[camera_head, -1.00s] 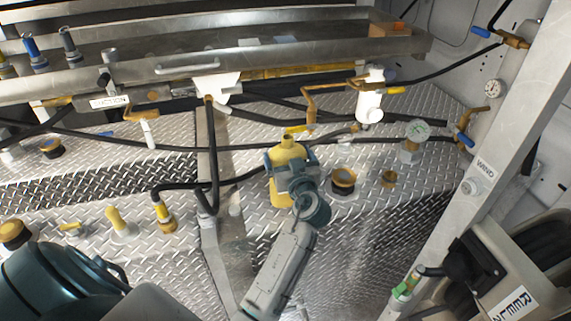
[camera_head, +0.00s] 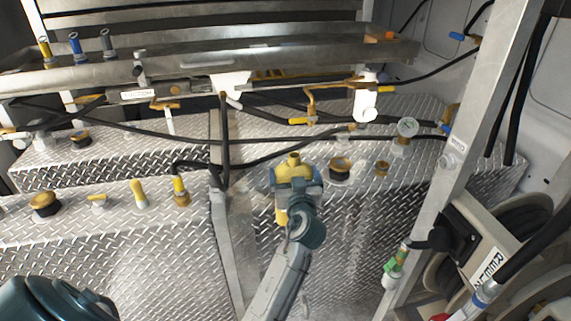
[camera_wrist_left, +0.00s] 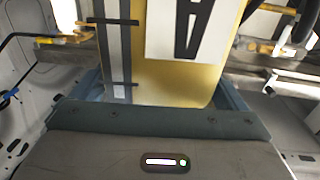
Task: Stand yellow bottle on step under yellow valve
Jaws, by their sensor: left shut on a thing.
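A yellow bottle (camera_head: 294,172) with a yellow cap stands about upright in my left gripper (camera_head: 297,189), which is shut around its body. In the left wrist view the bottle (camera_wrist_left: 160,82) fills the upper middle, with a white label and a large black letter. The valve with a yellow handle (camera_head: 301,121) hangs from a brass pipe above and behind the bottle. The diamond-plate step (camera_head: 410,171) lies below it. The bottle shows in front of this step's near edge; I cannot tell whether its hidden base touches anything. My right gripper is not in view.
A dark yellow-topped cap (camera_head: 340,168) and a brass fitting (camera_head: 381,169) sit on the step right of the bottle. Black hoses (camera_head: 255,163) cross behind. A slanted metal post (camera_head: 463,140) bounds the right side.

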